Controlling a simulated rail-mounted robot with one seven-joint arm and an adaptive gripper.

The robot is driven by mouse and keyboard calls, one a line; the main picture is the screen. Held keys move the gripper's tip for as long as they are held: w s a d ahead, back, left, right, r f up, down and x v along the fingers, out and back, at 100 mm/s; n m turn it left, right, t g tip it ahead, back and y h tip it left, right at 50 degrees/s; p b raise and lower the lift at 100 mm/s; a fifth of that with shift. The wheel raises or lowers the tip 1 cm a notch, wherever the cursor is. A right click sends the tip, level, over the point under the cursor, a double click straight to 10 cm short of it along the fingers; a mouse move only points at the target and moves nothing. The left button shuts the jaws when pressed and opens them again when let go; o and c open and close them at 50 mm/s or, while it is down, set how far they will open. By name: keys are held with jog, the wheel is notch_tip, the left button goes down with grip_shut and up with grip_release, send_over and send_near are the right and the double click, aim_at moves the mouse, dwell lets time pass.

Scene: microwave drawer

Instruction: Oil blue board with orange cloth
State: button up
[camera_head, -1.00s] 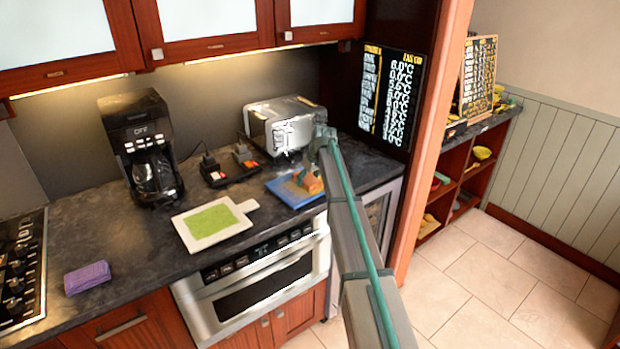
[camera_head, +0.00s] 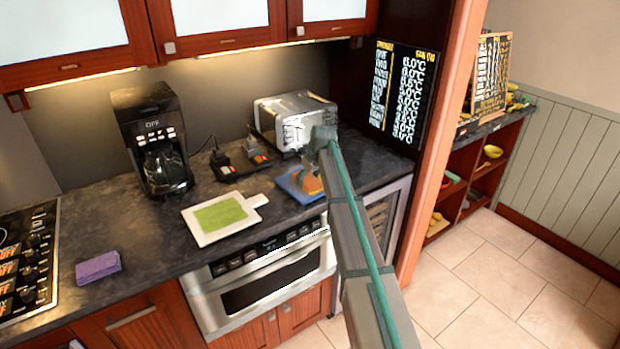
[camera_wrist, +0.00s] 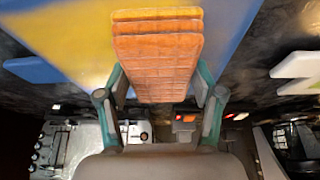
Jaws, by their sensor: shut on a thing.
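My gripper (camera_wrist: 160,88) is shut on the orange cloth (camera_wrist: 160,60), a folded, ridged block in the wrist view. The cloth (camera_head: 312,184) also shows in the head view, partly behind my arm, over the right part of the blue board. The blue board (camera_head: 287,184) lies on the dark counter in front of the toaster. In the wrist view the blue board (camera_wrist: 40,28) carries a broad yellow area (camera_wrist: 85,45) that runs behind the cloth. Whether the cloth touches the board is hard to tell.
A white board (camera_head: 247,205) with a green patch lies left of the blue board. A purple cloth (camera_head: 98,267) lies further left by the stove (camera_head: 30,262). A coffee maker (camera_head: 155,140), switches on a dark base (camera_head: 240,163) and a toaster (camera_head: 290,122) stand behind.

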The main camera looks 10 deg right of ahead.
aim_at(290, 184)
jog(key=shift+s+a, duration=0.5)
jog(key=shift+a, duration=0.5)
jog(key=shift+s+a, duration=0.45)
jog(key=shift+a, duration=0.6)
jog(key=shift+s+a, duration=0.5)
jog(key=shift+a, duration=0.5)
jog(key=shift+w+a, duration=0.35)
jog(key=shift+w, duration=0.35)
jog(key=shift+w+a, duration=0.3)
jog(key=shift+w, duration=0.35)
jog(key=shift+w+d, duration=0.1)
jog(key=shift+d, duration=0.05)
